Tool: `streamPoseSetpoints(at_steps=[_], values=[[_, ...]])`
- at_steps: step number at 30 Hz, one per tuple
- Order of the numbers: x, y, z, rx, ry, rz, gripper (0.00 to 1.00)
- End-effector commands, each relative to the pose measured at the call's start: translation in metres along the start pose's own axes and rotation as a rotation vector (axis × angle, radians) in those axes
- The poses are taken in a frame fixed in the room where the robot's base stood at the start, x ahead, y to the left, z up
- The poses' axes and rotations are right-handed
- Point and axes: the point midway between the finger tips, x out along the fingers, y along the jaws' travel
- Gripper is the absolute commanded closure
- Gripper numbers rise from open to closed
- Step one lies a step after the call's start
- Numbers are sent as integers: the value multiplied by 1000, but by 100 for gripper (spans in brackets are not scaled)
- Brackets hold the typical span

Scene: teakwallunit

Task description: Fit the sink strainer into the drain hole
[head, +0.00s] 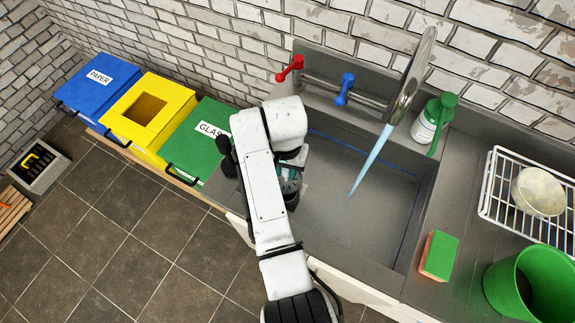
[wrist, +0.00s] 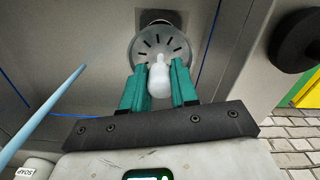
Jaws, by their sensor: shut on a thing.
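The sink strainer (wrist: 142,44) is a round grey metal disc with dark slots and a white knob (wrist: 159,76) in the wrist view. My gripper (wrist: 159,80) has teal fingers shut on the knob, with the disc beyond the fingertips. A dark square patch with a round form (wrist: 153,15) shows just past the disc's far edge; I cannot tell whether it is the drain hole. In the head view my gripper (head: 290,181) is at the left part of the grey sink basin (head: 350,235), and my arm hides most of it and the strainer.
Water (head: 371,160) runs from the tall faucet (head: 410,78) into the basin, right of my gripper. Red (head: 289,67) and blue (head: 345,88) taps stand behind. A soap bottle (head: 430,122), sponge (head: 439,256) and dish rack (head: 500,205) are on the right. Bins stand left.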

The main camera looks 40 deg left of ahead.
Motion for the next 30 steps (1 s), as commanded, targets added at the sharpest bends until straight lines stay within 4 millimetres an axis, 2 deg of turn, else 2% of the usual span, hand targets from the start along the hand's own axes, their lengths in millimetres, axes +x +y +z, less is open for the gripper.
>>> streamPoseSetpoints(at_steps=[9,30], values=[[-2,0,0,-3,-1,0,100],[55,0,0,-3,-2,-1,100]])
